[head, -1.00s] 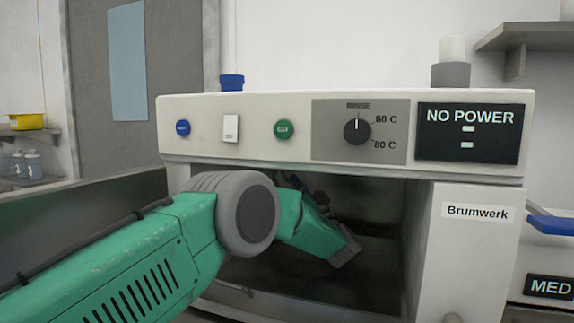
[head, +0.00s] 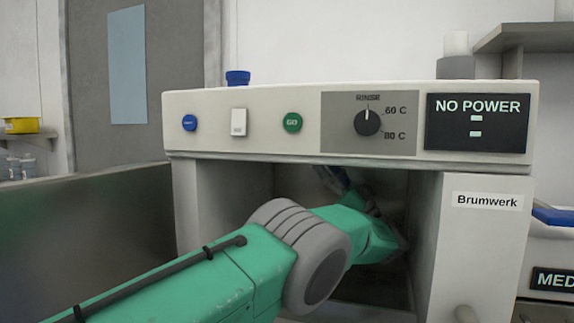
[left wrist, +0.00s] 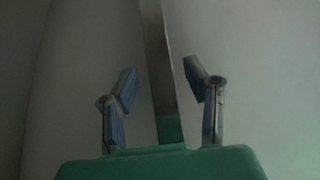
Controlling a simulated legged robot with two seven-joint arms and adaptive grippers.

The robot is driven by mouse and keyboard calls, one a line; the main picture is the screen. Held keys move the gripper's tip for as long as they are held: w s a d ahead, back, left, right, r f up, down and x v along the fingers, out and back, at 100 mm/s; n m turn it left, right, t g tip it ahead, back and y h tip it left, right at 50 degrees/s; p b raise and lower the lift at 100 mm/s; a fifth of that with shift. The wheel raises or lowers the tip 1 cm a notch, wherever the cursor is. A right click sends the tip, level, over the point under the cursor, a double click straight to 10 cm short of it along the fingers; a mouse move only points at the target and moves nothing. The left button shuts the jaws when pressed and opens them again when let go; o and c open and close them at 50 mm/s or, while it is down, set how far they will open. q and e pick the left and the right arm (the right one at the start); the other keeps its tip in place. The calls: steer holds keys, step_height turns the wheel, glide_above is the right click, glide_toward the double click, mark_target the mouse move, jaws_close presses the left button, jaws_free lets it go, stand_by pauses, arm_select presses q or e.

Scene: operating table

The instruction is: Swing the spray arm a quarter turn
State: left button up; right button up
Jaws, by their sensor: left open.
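The spray arm appears to be the grey metal bar (left wrist: 153,35) in the left wrist view. It runs from the top edge down between my left gripper's fingers. My left gripper (left wrist: 160,76) is open, with one blue-padded finger on each side of the bar. I cannot tell whether either finger touches it. In the head view, my left arm reaches into the open washer chamber, and the left gripper (head: 333,180) shows only in part, dark under the chamber's top. The spray arm cannot be made out in the head view. My right gripper is not in view.
The washer's front panel (head: 270,152) overhangs the chamber, with a dial (head: 367,122), buttons and a NO POWER display (head: 478,140). The chamber walls close in on both sides. A grey metal panel (head: 90,225) stands at the left.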

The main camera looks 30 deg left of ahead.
arm_select(q)
steer(key=a, duration=1.2)
steer(key=shift+w+f, duration=0.15)
steer(key=shift+w, duration=0.15)
steer(key=shift+a+r, duration=0.2)
steer(key=shift+a, duration=0.05)
steer(key=shift+r, duration=0.2)
steer(key=shift+d+r, duration=0.3)
steer(key=shift+d, duration=0.55)
steer(key=c, duration=0.3)
jaws_close()
steer(key=shift+a, duration=0.35)
